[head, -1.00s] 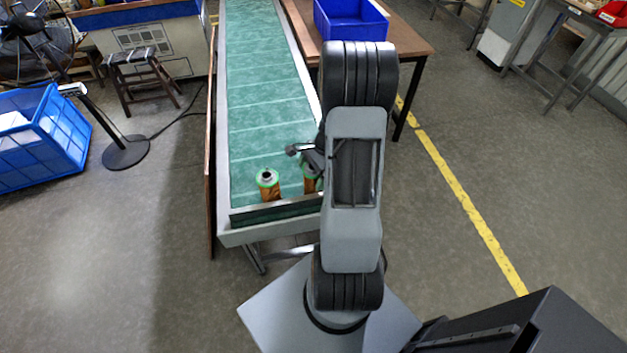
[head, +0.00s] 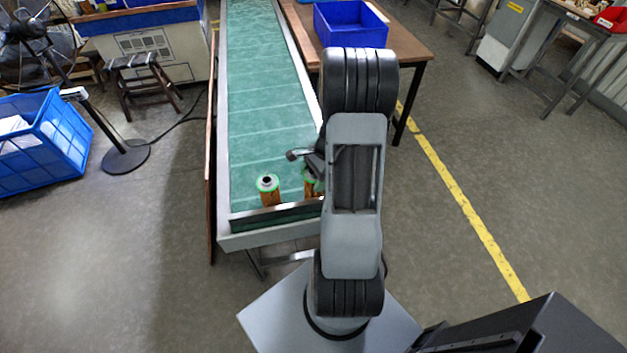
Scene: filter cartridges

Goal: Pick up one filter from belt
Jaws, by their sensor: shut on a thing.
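Two filters with green-rimmed tops and orange-brown bodies are at the near end of the green belt (head: 265,120). The left filter (head: 269,190) stands upright, apart from my gripper. The right filter (head: 309,186) is mostly hidden behind my arm and gripper. My gripper (head: 310,168) is at the top of the right filter and is shut on it. The fingertips are largely hidden by my arm, and I cannot tell whether this filter is clear of the belt.
A low metal lip (head: 275,213) closes the belt's near end. A brown table (head: 408,45) with a blue bin (head: 350,24) stands right of the belt. A blue crate (head: 45,140) and a stool (head: 143,78) are at left.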

